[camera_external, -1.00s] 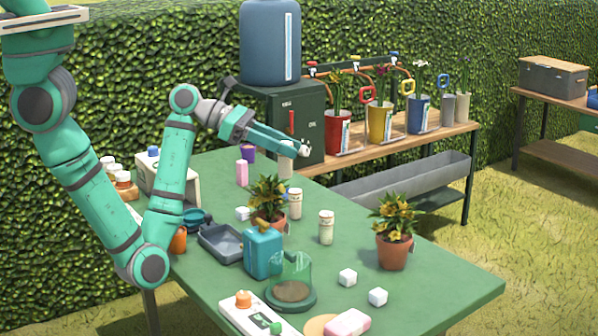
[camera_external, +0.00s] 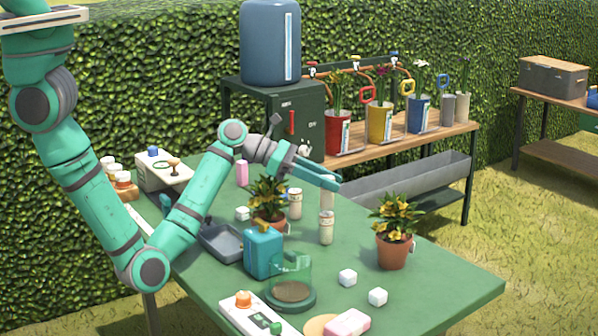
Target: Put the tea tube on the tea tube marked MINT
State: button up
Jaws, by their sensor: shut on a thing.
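My gripper (camera_external: 331,184) is shut on a pale tea tube (camera_external: 327,199), which hangs upright below the fingertips. Directly under it in the picture, a cream tea tube with a light cap (camera_external: 326,229) stands upright on the green table. The lower end of the held tube meets the top of this standing tube in the view; I cannot tell whether they touch. Another similar tea tube (camera_external: 295,204) stands to the left, beside a potted plant. The lettering on the tubes is too small to read, so I cannot tell which says MINT.
A yellow-flowered pot (camera_external: 394,250) stands right of the tubes and another potted plant (camera_external: 269,218) stands left.

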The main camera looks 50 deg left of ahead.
jog(key=shift+f, duration=0.65)
jog(key=o, duration=1)
jog(key=shift+f, duration=0.1)
jog(key=shift+o, duration=0.2)
jog(key=v, duration=1.2)
